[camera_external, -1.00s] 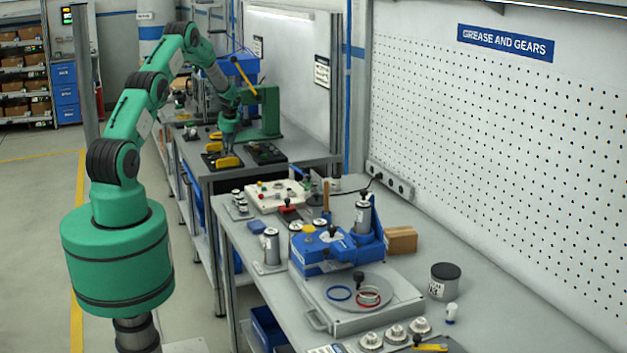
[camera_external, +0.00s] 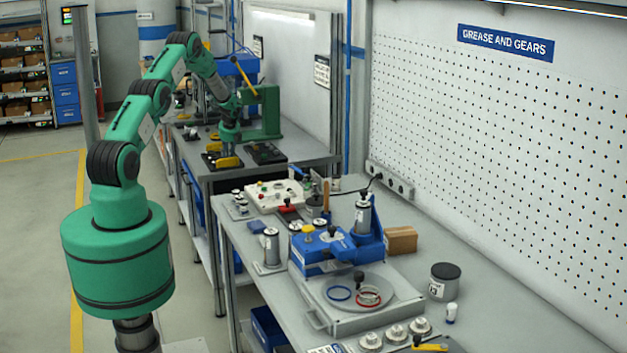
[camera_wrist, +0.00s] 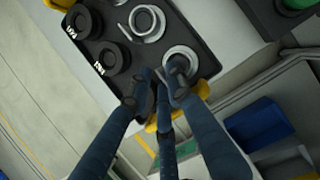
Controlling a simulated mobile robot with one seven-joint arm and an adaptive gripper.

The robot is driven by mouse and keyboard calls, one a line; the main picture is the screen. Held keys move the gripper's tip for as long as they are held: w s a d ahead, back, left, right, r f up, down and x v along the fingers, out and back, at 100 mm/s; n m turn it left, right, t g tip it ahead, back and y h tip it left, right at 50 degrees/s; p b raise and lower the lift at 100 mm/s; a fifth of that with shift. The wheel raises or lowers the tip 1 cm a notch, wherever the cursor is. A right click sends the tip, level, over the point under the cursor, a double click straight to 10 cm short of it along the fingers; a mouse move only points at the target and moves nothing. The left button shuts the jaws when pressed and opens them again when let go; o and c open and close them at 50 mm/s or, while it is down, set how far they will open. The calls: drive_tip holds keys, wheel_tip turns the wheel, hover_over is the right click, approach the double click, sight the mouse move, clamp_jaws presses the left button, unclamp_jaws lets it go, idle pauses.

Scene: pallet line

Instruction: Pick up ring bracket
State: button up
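In the wrist view, a silver ring-shaped part (camera_wrist: 182,58) lies at the lower right of a black tray (camera_wrist: 205,36). I take it for a ring bracket. A similar silver ring with a tab (camera_wrist: 147,22) lies higher in the same tray. My gripper (camera_wrist: 162,76) points down at the tray, its fingertips over the left edge of the nearer ring and partly covering it. Whether the fingers touch or grip it cannot be told. In the external view my gripper (camera_external: 228,155) is low over the far bench, its tips too small to read.
Two black rings with white labels (camera_wrist: 112,60) lie in the tray's left side. Yellow pieces (camera_wrist: 166,118) sit at the tray's edges. A green press (camera_external: 265,112) stands just right of the gripper. A blue bin (camera_wrist: 258,125) is below the bench edge.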

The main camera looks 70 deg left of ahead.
idle(0.4)
clamp_jaws()
drive_tip(key=shift+r, duration=0.1)
wheel_tip(320, 180, up, 10)
drive_tip(key=p, duration=0.1)
idle(0.6)
idle(0.4)
